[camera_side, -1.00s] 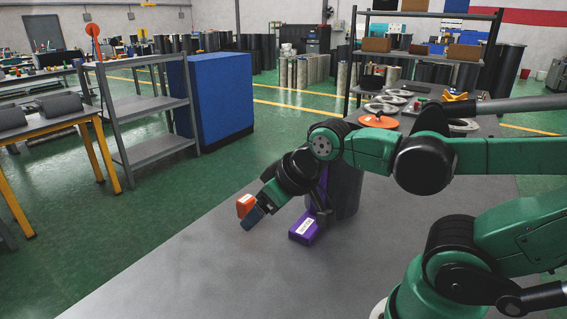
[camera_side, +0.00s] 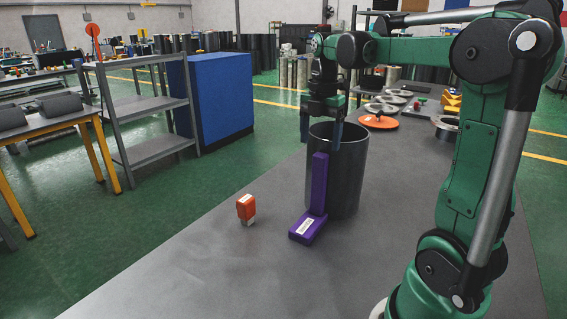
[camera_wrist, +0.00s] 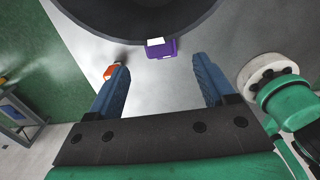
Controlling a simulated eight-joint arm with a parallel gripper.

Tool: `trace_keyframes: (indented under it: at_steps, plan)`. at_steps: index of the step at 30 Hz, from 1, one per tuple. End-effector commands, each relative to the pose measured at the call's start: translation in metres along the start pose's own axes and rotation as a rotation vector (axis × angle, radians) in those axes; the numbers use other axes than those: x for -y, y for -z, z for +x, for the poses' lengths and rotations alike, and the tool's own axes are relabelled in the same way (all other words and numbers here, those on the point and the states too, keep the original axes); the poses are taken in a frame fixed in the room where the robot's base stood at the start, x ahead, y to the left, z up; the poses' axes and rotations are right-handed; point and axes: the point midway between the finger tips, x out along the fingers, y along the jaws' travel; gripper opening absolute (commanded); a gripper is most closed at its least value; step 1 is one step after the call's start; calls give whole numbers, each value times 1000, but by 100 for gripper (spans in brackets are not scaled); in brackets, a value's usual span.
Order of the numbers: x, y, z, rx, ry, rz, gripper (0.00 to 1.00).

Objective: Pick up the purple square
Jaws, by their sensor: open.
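The purple square (camera_side: 318,190) is L-shaped. Its upright leg stands against or just in front of the dark cylinder (camera_side: 350,175), and its labelled foot lies on the grey table. In the wrist view the purple square (camera_wrist: 163,50) shows foreshortened below the cylinder's rim, between and beyond my fingertips. My gripper (camera_side: 320,130) is raised, at about the height of the cylinder's rim and above the square's upper end. Its blue fingers point down. In the wrist view my gripper (camera_wrist: 161,70) is open, with nothing between the fingers.
An orange block with a pale end (camera_side: 246,208) stands on the table left of the square. An orange disc (camera_side: 378,121) and several metal flanges (camera_side: 390,101) lie behind the cylinder. The table's front left (camera_side: 190,270) is clear.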

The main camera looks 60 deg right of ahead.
Motion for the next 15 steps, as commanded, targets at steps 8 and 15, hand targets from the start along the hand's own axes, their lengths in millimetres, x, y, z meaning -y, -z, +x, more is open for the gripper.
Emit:
trace_keyframes:
  at_steps: [8, 15]
  plan:
    - [0, -1, 27, -3, 4, -16, 76]
    - [0, -1, 51, -2, 3, -16, 76]
